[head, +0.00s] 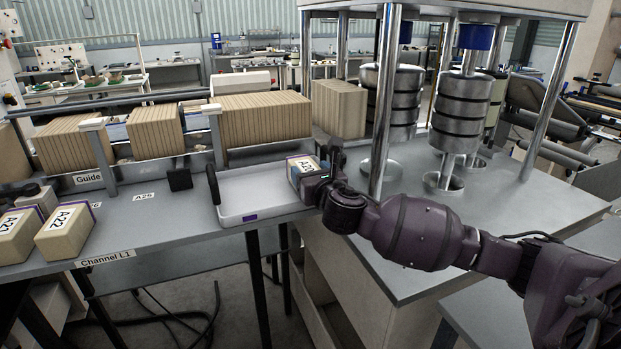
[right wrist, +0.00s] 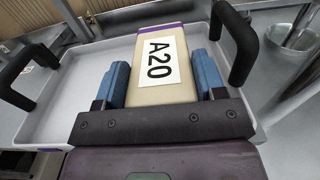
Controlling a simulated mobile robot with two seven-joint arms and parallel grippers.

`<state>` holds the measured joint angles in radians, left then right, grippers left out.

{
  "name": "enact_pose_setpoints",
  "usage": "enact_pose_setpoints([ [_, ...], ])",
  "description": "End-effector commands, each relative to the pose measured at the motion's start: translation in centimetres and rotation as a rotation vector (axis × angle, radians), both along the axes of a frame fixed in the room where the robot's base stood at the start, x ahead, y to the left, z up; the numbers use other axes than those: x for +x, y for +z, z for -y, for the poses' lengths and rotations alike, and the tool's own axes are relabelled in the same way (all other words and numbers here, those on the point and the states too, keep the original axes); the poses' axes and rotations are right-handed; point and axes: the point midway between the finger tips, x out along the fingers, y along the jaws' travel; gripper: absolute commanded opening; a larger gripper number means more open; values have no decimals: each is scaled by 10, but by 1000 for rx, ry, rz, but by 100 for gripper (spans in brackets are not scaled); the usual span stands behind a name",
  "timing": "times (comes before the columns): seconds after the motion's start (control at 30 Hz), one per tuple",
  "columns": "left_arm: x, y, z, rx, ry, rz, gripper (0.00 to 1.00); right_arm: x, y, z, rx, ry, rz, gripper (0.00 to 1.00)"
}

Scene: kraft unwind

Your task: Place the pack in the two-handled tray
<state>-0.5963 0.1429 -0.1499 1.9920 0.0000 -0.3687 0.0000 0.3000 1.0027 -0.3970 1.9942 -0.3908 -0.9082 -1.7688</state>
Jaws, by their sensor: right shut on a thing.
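The pack (head: 303,164) is a beige block with purple edges and a white A20 label; it also shows in the right wrist view (right wrist: 165,85). My right gripper (head: 304,178) is shut on it, with a blue finger on each side in the right wrist view (right wrist: 165,80). The two-handled tray (head: 250,190) is shallow and white with black handles. The pack is at the tray's right end, over or in it; I cannot tell whether it touches the floor. In the right wrist view the tray (right wrist: 90,75) extends around the pack. My left gripper is not in view.
Packs labelled A22 (head: 65,229) and A21 (head: 16,232) sit on the bench (head: 150,225) at left. A row of brown packs (head: 265,118) stands behind the tray. Metal posts with stacked weights (head: 393,95) rise behind my right arm.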

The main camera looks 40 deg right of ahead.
Motion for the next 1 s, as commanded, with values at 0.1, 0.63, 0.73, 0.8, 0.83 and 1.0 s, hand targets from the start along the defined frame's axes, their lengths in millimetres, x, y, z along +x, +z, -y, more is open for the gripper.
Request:
enact_pose_setpoints([
  [0.1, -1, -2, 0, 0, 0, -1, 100, 0, -10, 0, 1, 0, 2, 33],
  [0.63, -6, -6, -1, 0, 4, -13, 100, 0, -12, 0, 1, 0, 0, 88],
  [0.73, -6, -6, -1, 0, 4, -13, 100, 0, -12, 0, 1, 0, 0, 89],
  [0.8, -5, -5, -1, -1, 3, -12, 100, 0, -12, 0, 1, 0, 1, 89],
  [0.83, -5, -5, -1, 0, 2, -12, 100, 0, -12, 0, 0, 0, 1, 89],
  [1.0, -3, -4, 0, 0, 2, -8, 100, -1, -9, 0, 0, 1, 1, 89],
])
